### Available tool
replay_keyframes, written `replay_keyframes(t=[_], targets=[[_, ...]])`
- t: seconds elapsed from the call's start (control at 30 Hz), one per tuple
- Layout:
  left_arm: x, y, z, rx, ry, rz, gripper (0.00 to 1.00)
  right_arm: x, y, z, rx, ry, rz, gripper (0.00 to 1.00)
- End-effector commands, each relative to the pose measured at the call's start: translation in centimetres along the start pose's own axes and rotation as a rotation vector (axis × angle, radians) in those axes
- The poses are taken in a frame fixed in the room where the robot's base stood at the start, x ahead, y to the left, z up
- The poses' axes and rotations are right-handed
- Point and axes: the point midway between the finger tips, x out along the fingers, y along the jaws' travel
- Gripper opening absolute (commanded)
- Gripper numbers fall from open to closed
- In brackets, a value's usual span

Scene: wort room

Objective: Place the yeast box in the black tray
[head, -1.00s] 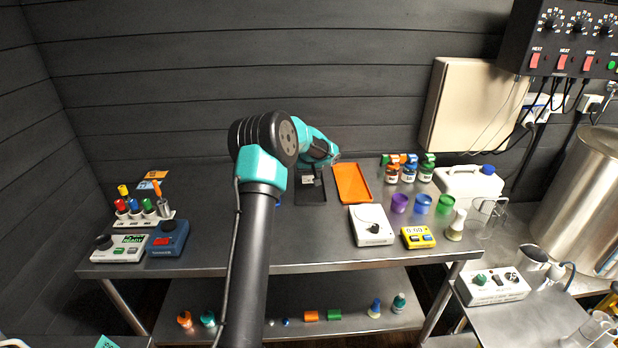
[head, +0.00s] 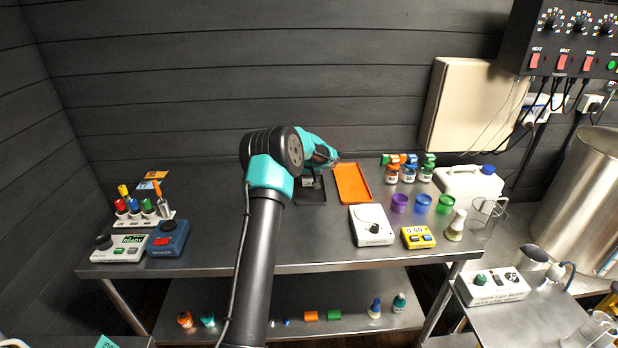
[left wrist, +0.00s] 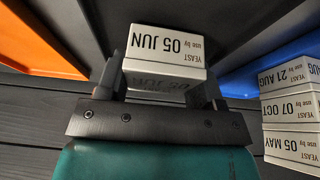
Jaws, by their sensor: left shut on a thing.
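The yeast box (left wrist: 166,48) is small and white, printed "YEAST use by 05 JUN". My left gripper (left wrist: 158,84) is shut on it, one dark finger on each side. The black tray (head: 312,197) lies on the steel table, left of the orange tray. My left gripper (head: 309,179) is low over the far part of the black tray in the head view. My arm and gripper partly hide the tray there. I cannot tell whether the box touches the tray floor. My right gripper is in neither view.
The orange tray (head: 353,184) lies right beside the black one. In the left wrist view, several other yeast boxes (left wrist: 290,112) are stacked at the right, by a blue surface (left wrist: 240,86). A white device (head: 371,226) and coloured cups (head: 423,204) stand further right.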

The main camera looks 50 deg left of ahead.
Motion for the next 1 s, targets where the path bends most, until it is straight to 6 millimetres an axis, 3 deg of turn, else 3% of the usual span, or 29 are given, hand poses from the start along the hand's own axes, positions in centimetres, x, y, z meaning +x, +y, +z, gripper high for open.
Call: replay_keyframes(t=[0.4,0.43,0.67,1.0], targets=[[0.45,0.02,0.2,0.0,0.0,0.0,0.37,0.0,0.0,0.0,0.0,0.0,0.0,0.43],[0.49,0.03,0.23,0.0,0.0,0.0,0.62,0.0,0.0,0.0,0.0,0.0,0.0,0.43],[0.44,0.03,0.2,0.0,0.0,0.0,0.84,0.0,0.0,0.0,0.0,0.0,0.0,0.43],[0.23,0.03,0.09,0.0,0.001,0.0,0.87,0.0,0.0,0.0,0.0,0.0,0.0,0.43]])
